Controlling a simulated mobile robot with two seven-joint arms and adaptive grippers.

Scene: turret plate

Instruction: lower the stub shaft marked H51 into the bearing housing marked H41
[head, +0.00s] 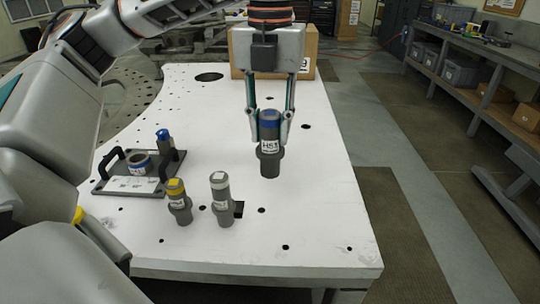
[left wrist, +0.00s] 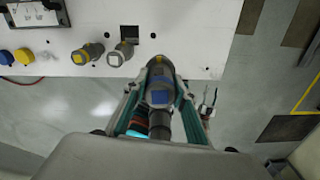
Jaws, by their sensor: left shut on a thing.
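The stub shaft (head: 268,160) marked H51 is grey with a blue band near its top and a white label. My left gripper (head: 269,128) is shut around its upper part and holds it upright, apparently clear of the white plate. In the left wrist view the shaft (left wrist: 160,92) sits between the fingers. A short grey ring-shaped housing (head: 139,165) with a blue-and-white band stands on a dark tray at the left, well away from the shaft. Its marking is too small to read. My right gripper is not in view.
The dark tray (head: 103,187) has black handles and a small blue-topped part (head: 164,143). A yellow-topped shaft (head: 178,203) and a white-topped shaft (head: 221,200) stand between tray and gripper. A cardboard box (head: 305,62) is behind. The white plate (head: 310,220) is clear at right.

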